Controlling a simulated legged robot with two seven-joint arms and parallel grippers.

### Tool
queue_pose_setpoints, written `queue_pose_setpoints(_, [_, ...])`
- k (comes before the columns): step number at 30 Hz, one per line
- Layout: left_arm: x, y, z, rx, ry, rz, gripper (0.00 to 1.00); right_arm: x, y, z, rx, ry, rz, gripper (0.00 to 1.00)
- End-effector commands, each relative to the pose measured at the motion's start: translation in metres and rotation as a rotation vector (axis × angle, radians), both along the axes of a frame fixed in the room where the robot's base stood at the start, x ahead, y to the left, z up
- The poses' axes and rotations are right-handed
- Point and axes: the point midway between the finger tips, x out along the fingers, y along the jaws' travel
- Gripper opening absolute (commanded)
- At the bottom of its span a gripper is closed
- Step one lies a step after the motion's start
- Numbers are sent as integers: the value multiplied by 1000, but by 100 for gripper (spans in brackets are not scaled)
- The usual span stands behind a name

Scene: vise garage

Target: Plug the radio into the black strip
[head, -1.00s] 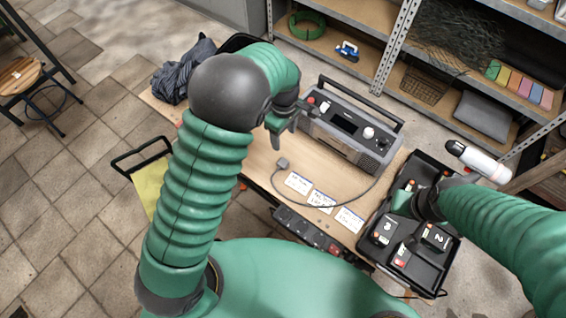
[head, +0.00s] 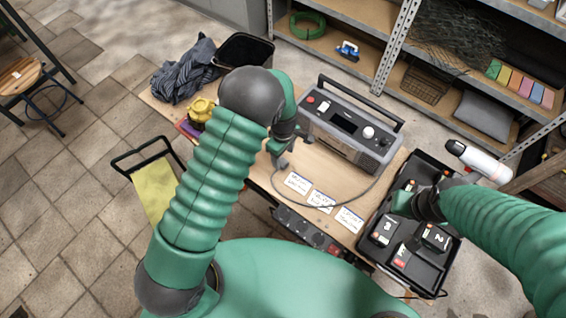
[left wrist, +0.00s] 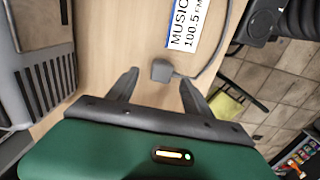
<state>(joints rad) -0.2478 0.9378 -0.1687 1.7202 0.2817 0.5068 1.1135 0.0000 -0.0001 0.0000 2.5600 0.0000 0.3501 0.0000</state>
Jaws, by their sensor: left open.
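The grey radio (head: 350,130) stands on the wooden table; its vented side shows in the left wrist view (left wrist: 45,85). Its grey plug (left wrist: 162,70) lies on the tabletop, with a grey cord (head: 340,205) curving back toward the radio. My left gripper (head: 279,158) is open above the table, left of the radio. In the left wrist view its fingers (left wrist: 158,77) spread on either side of the plug, not closed on it. The black strip (head: 305,230) runs along the table's near edge, partly hidden by my body. My right gripper (head: 405,205) is over the black tray; its fingers are unclear.
The black tray (head: 443,265) holds numbered batteries at the right. White labels (head: 321,200) lie before the radio. A white and black tool (head: 478,160) lies beyond the tray. A yellow object (head: 200,112), a dark cloth (head: 185,70) and a black bin (head: 245,50) are at the left end.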

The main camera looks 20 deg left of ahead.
Motion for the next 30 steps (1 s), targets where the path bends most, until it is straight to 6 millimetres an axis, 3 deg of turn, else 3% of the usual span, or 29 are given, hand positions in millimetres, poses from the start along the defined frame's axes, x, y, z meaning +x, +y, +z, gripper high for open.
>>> queue_pose_setpoints(6, [-3,0,-32,0,1,0,59,0,0,1,0,0,0,36])
queue_pose_setpoints(17, [-2,0,-34,0,-1,0,59,0,0,1,0,0,0,36])
queue_pose_setpoints(30, [-2,0,-34,0,-1,0,2,0,0,1,0,0,0,36])
